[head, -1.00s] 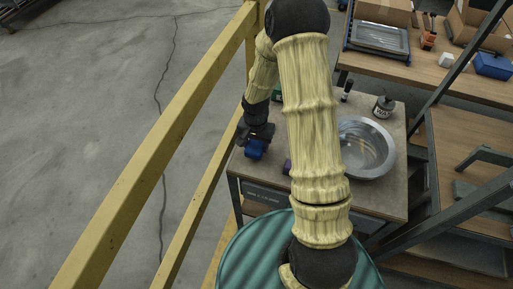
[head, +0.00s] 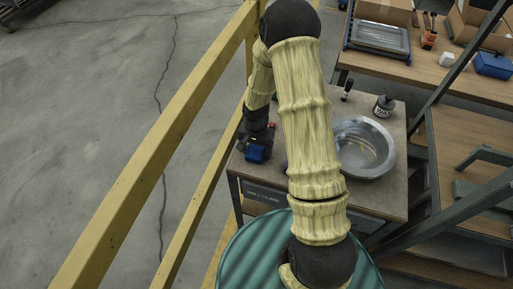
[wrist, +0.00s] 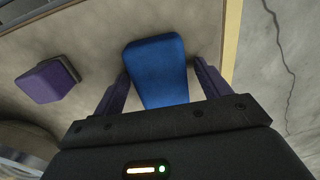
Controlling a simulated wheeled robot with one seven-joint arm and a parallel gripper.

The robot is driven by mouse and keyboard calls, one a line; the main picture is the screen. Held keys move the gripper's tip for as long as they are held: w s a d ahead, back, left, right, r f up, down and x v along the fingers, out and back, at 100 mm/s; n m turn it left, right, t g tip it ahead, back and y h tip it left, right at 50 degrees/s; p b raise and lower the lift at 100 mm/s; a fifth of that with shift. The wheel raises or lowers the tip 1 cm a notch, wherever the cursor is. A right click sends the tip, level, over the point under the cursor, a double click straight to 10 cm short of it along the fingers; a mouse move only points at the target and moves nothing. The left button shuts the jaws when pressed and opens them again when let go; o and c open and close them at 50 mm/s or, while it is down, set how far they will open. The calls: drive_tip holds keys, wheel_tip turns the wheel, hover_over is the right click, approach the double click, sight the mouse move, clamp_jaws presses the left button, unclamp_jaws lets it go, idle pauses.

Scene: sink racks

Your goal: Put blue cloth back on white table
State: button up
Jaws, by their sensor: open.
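The blue cloth (head: 257,154) looks like a folded block near the left edge of a grey-brown worktable (head: 392,196). No plainly white table shows. In the wrist view the blue cloth (wrist: 157,70) lies between my two spread fingers, its near end reaching back toward the palm. My gripper (wrist: 165,85) is open, with a gap visible on each side of the cloth. In the head view my gripper (head: 257,141) is just above and behind the cloth and hides part of it.
A round metal bowl (head: 383,165) and a dark labelled container (head: 384,106) stand on the worktable. A purple block (wrist: 48,80) lies left of the cloth. A yellow rail (head: 205,188) runs close along the table's left side. A wooden bench (head: 455,80) stands behind.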

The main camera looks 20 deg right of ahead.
sight(256, 148)
wheel_tip(256, 148, up, 12)
drive_tip(key=shift+r, duration=0.15)
idle(0.4)
drive_tip(key=shift+a, duration=0.15)
drive_tip(key=s+r+n+t, duration=0.2)
drive_tip(key=s+r+n, duration=0.4)
drive_tip(key=s+r, duration=0.3)
drive_tip(key=s, duration=0.4)
drive_tip(key=shift+s+d+r+n+t, duration=0.2)
drive_tip(key=shift+r+n+t, duration=0.1)
drive_tip(key=shift+n, duration=0.1)
drive_tip(key=shift+w, duration=0.1)
drive_tip(key=shift+c, duration=0.5)
